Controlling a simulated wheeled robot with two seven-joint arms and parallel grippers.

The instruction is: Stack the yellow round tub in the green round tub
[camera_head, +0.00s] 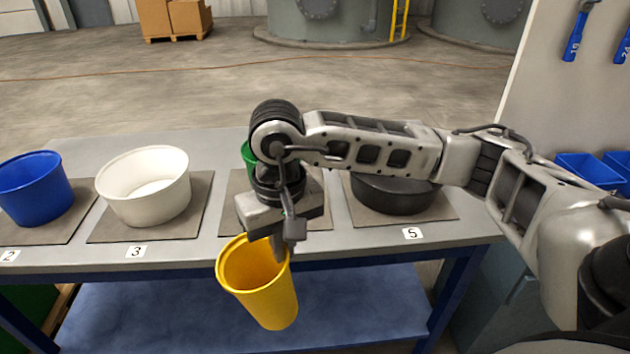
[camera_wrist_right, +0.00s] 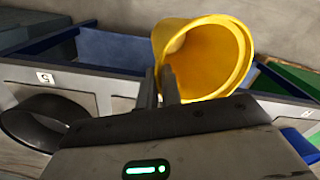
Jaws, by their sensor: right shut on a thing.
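My right gripper (camera_head: 279,248) is shut on the rim of the yellow round tub (camera_head: 268,298). The tub hangs tilted in front of the table's front edge, its open mouth up and toward the left. In the right wrist view the yellow tub (camera_wrist_right: 203,60) shows with its mouth toward the camera and the fingers (camera_wrist_right: 161,88) at its rim. The green round tub (camera_head: 247,154) stands on a mat behind my right wrist. Only a sliver of its rim shows; the rest is hidden by my arm. My left gripper is not in view.
On the table (camera_head: 160,254), a blue tub (camera_head: 36,190) and a white tub (camera_head: 148,192) stand on mats to the left. A black tub (camera_head: 393,196) stands on mat 5 to the right, partly under my forearm. A blue lower shelf (camera_head: 190,312) lies below.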

